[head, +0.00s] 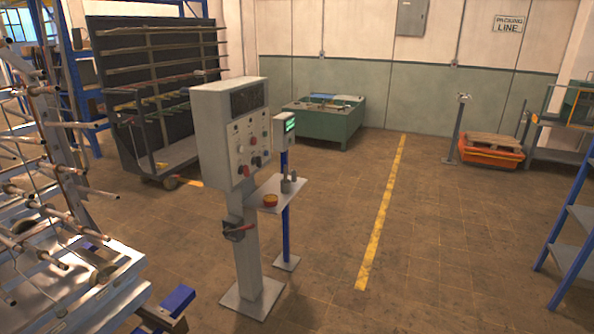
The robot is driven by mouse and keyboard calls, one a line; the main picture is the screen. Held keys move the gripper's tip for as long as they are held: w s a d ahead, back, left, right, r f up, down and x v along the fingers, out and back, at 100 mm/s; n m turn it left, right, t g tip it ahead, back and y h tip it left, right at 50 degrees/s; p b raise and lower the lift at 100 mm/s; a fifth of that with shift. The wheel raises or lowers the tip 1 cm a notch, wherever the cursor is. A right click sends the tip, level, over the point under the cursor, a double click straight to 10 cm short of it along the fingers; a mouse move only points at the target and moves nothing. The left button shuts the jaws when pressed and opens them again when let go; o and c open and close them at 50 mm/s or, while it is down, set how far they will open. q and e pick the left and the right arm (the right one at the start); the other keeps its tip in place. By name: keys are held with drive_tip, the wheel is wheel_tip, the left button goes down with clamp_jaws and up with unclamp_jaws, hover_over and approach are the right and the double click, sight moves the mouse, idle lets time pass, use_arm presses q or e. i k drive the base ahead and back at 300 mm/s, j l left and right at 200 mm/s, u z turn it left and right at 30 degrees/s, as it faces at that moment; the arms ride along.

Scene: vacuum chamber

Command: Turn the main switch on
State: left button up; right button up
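A grey control cabinet (222,135) stands on a pedestal left of centre, its front turned to the right. Its face has a dark display at the top and several small buttons and knobs below, some of them red. A dark switch box with a red handle (238,229) is fixed to the pedestal post below the cabinet. No label is readable, so I cannot tell which control is the main switch or how it is set. Neither of my grippers is in view.
A blue post (285,230) carries a lit green display. A metal rack with rods (50,230) fills the left. The floor right of the pedestal is clear.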

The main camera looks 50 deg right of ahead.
sight(245, 169)
drive_tip(key=z, duration=1.3)
drive_tip(key=i+l, duration=0.3)
drive_tip(key=l, duration=0.15)
